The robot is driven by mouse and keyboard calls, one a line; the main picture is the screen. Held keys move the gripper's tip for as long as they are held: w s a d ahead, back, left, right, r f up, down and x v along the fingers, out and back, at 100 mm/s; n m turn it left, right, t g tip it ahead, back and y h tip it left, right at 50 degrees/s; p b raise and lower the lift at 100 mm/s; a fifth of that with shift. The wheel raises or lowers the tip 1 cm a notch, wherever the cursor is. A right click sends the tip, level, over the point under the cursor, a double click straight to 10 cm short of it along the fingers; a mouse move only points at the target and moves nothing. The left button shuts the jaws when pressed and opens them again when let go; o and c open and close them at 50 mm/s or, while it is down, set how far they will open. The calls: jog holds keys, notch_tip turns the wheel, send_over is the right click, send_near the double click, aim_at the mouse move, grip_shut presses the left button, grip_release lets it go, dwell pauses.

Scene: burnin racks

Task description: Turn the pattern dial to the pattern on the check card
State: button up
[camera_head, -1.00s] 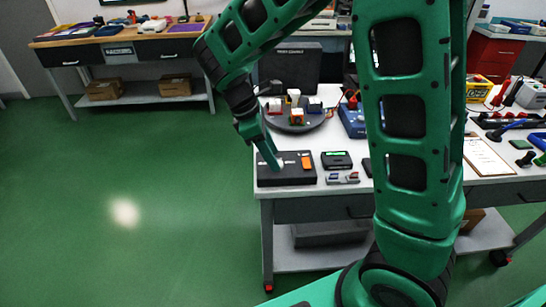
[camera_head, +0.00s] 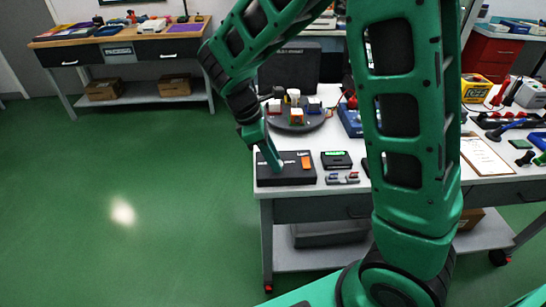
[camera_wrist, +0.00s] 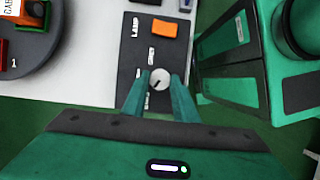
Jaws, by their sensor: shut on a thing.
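The pattern dial (camera_wrist: 159,80) is a round pale knob with a dark pointer mark, on a black control box (camera_wrist: 138,58) in the wrist view. The pointer slants to the lower left. My gripper (camera_wrist: 159,92) is shut on the dial, one green finger on each side. White labels surround the dial; "LAMP" and "GREY" can be read, others are partly hidden by the fingers. In the head view the box (camera_head: 285,180) lies at the table's front left corner, with my gripper (camera_head: 277,165) on it. I cannot identify the check card for certain.
An orange switch (camera_wrist: 165,29) sits on the same box. A round grey turntable (camera_head: 305,122) with several small blocks stands behind it. A small device with a green screen (camera_head: 336,160) is to its right. A clipboard (camera_head: 484,153) lies farther right.

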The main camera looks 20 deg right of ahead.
jog(key=shift+m, duration=0.3)
jog(key=m, duration=0.1)
jog(key=m+g+y, duration=0.1)
jog(key=m, duration=0.3)
jog(key=shift+w+d+g+y, duration=0.2)
jog(key=shift+w+g+y, duration=0.1)
jog(key=shift+g, duration=0.1)
jog(key=m, duration=0.2)
jog(key=m+y, duration=0.1)
jog(key=m, duration=0.1)
jog(key=m+g+y, duration=0.1)
jog(key=m, duration=0.1)
jog(key=shift+w+d+m, duration=0.15)
jog(key=shift+d+m, duration=0.1)
jog(key=shift+m, duration=0.15)
jog(key=m, duration=0.1)
jog(key=m+y, duration=0.1)
jog(key=m, duration=0.1)
jog(key=m+y, duration=0.1)
jog(key=m, duration=0.1)
jog(key=shift+d, duration=0.25)
jog(key=m+y, duration=0.1)
jog(key=m, duration=0.2)
jog(key=m+t+y, duration=0.1)
jog(key=m, duration=0.2)
jog(key=shift+d, duration=0.15)
jog(key=shift+s+m+t, duration=0.2)
jog(key=shift+m+t, duration=0.1)
jog(key=o, duration=1)
